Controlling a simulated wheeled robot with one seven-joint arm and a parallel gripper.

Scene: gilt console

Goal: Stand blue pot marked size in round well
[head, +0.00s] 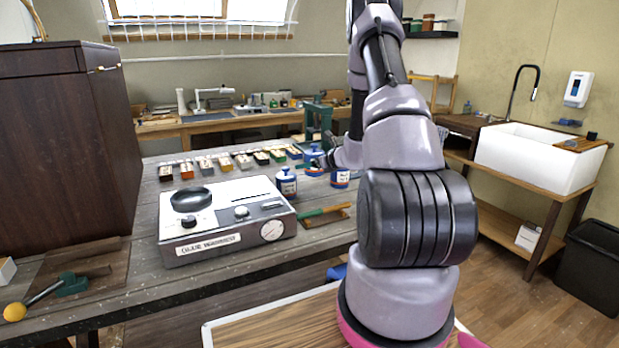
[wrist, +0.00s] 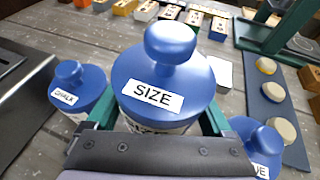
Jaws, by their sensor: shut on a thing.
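The blue-lidded pot marked SIZE (wrist: 170,78) has a round knob and fills the middle of the wrist view. My gripper (wrist: 158,114) is shut on it, with a green finger on either side. In the head view this pot (head: 313,157) is at the back of the pot group, partly hidden by my arm; I cannot tell whether it touches the bench. The round well (head: 192,198) is a dark, empty-looking ring on top of the pale warmer box (head: 225,218), left of my gripper.
The CHALK pot (wrist: 78,87) stands close left of the held pot, and another blue-lidded pot (wrist: 258,143) close right. A row of small boxes (head: 225,161) lies behind. A green-handled tool (head: 322,212) lies right of the warmer. A dark cabinet (head: 65,150) stands left.

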